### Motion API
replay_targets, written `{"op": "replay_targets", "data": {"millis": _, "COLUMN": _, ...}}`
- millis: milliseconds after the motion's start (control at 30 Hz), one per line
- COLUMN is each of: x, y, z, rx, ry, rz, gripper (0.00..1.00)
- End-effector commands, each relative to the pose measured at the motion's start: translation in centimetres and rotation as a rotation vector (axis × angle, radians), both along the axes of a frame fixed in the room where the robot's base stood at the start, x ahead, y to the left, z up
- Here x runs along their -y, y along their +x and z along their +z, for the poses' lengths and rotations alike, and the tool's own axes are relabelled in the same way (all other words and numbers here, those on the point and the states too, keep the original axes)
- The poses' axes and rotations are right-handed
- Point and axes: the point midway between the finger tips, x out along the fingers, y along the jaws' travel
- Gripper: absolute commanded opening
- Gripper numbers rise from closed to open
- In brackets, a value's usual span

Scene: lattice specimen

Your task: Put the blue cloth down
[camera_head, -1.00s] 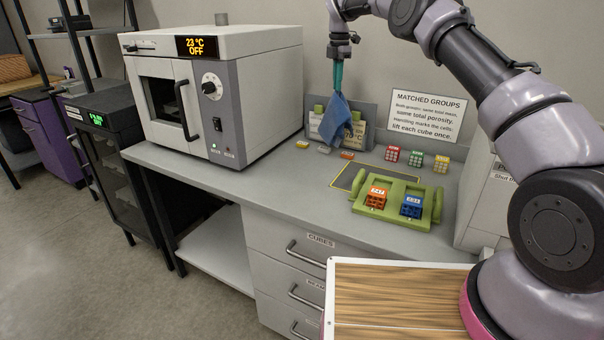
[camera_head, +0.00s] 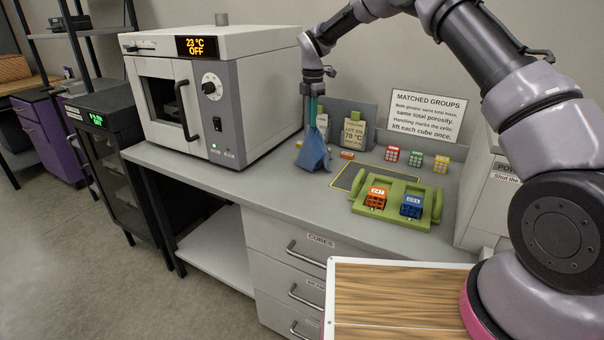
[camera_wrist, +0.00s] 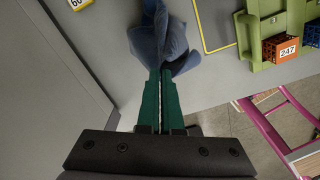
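The blue cloth (camera_head: 313,152) hangs from my gripper (camera_head: 313,117) just beside the oven's right side. Its lower edge is at or very near the grey bench top; I cannot tell if it touches. In the wrist view the cloth (camera_wrist: 158,38) is bunched at the tips of my gripper's green fingers (camera_wrist: 160,75), which are close together on it. The cloth hides part of the bench and of the holder behind it.
The oven (camera_head: 228,90) stands close on the left. A green tray (camera_head: 395,217) holds an orange cube (camera_head: 376,197) and a blue cube (camera_head: 411,206). Small cubes (camera_head: 415,158) and a sign (camera_head: 428,115) are at the back. A yellow-outlined dark area (camera_head: 358,179) lies right of the cloth.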

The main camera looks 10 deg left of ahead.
Motion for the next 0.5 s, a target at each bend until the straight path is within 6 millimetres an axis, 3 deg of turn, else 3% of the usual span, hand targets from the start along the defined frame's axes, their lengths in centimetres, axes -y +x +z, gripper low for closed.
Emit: {"op": "replay_targets", "data": {"millis": 500, "x": -5.0, "y": -6.4, "z": -7.0, "rx": -0.003, "ry": -0.001, "rz": 0.004, "gripper": 0.0}}
